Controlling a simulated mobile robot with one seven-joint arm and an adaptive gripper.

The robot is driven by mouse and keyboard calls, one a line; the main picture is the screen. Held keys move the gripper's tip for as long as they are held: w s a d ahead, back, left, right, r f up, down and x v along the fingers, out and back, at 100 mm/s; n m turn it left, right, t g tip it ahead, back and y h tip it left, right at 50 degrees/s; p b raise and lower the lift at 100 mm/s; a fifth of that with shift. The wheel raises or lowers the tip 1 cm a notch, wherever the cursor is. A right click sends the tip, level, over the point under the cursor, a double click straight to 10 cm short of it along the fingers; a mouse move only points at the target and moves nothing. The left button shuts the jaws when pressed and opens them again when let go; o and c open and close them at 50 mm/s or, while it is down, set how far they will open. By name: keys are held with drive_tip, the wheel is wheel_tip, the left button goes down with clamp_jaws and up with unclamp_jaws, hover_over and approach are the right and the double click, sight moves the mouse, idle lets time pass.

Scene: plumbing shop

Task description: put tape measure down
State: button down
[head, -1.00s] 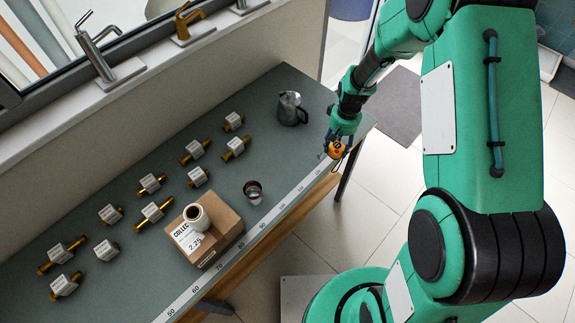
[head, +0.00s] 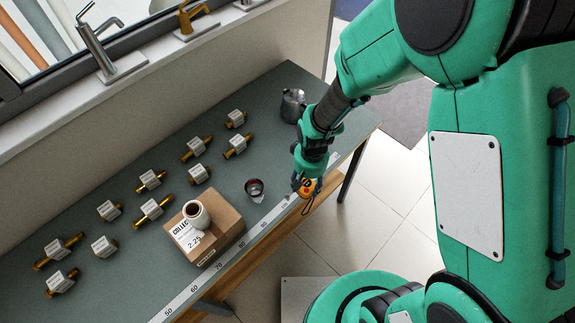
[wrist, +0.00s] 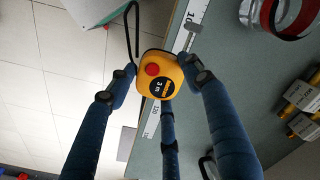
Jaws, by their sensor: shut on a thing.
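The yellow tape measure (head: 308,188) with a red button and a black wrist loop is in my gripper (head: 303,178). In the wrist view the tape measure (wrist: 157,77) sits between the blue fingers of my gripper (wrist: 162,76), which are shut on it. It is over the front edge strip of the green-topped bench (head: 215,150), near the right part of the printed ruler (head: 230,262). Its metal tab shows beside the ruler in the wrist view. I cannot tell whether it touches the bench.
A small cup (head: 254,188) stands left of my gripper. A metal jug (head: 293,105) stands behind it. A cardboard box (head: 222,222) carries a paper roll (head: 196,214). Several tagged brass fittings (head: 152,209) lie to the left. Open floor lies beyond the front edge.

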drive_tip(key=shift+w, duration=0.15)
drive_tip(key=w+a, duration=0.1)
drive_tip(key=w, duration=0.4)
drive_tip(key=w+a+f, duration=0.1)
drive_tip(key=w+a, duration=0.1)
drive_tip(key=w, duration=0.3)
drive_tip(key=w+a, duration=0.1)
drive_tip(key=w, duration=0.4)
drive_tip(key=shift+w+a+f, duration=0.1)
drive_tip(key=shift+a+f, duration=0.1)
drive_tip(key=shift+a, duration=0.1)
drive_tip(key=shift+f+b, duration=0.4)
drive_tip(key=shift+f, duration=1.4)
drive_tip(key=shift+f, duration=0.1)
drive_tip(key=c, duration=0.8)
unclamp_jaws()
wheel_tip(320, 180, up, 12)
drive_tip(key=p, duration=0.1)
drive_tip(key=shift+d, duration=0.15)
